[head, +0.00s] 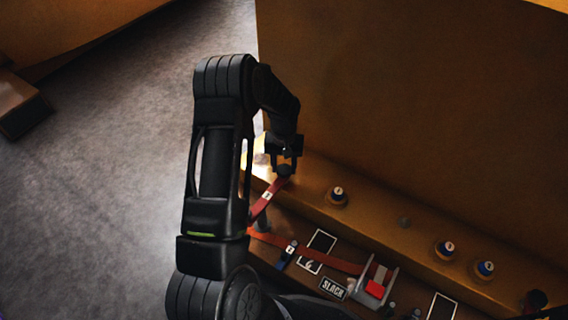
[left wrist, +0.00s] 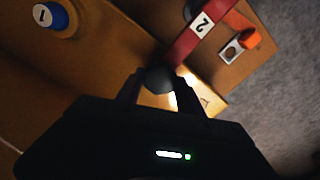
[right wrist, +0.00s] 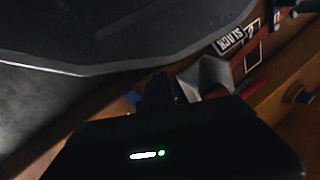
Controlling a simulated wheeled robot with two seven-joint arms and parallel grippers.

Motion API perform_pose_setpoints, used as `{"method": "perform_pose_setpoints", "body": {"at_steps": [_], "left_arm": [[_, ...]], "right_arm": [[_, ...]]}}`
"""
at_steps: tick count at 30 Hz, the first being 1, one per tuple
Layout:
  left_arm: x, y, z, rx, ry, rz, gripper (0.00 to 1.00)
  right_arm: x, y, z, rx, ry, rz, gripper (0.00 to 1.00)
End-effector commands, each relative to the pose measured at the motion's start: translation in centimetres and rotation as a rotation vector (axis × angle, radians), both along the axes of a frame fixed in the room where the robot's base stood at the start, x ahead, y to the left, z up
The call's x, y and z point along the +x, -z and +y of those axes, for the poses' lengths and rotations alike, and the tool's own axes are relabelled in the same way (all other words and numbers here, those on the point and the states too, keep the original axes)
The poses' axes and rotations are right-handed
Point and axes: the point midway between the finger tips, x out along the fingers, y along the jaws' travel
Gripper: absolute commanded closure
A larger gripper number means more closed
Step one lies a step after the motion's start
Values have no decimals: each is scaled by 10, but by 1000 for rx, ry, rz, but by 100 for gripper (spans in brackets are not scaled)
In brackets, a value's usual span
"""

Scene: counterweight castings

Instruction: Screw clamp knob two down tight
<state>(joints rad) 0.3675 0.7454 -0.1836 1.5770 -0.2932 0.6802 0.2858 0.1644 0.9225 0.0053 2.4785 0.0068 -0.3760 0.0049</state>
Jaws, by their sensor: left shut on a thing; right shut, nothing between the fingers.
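My left gripper (head: 285,170) is shut on a dark round knob, clearest in the left wrist view (left wrist: 160,79), at the end of a red bar (head: 268,196). The bar carries a white label reading 2 (left wrist: 202,25). The gripper hides most of the knob, so I cannot tell how far down it sits. My right gripper (right wrist: 158,88) is shut and empty, near a grey bracket (right wrist: 207,75).
A SLACK plate (head: 332,288), a red strap (head: 335,263) and a grey buckle with a red tab (head: 376,287) lie on the lower ledge. A tall brown wall (head: 400,100) rises behind.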

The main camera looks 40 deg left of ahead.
Motion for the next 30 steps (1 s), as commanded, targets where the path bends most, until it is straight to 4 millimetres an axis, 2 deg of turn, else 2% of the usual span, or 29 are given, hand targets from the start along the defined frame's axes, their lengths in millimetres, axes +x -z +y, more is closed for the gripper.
{"method": "perform_pose_setpoints", "body": {"at_steps": [18, 30], "left_arm": [[0, -2, 0, -1, 570, -2, 96], [1, -2, 0, 0, 781, -1, 96]], "right_arm": [[-3, -18, 0, 1, -4, 8, 100], [-4, -22, -1, 2, -5, 10, 100]]}}
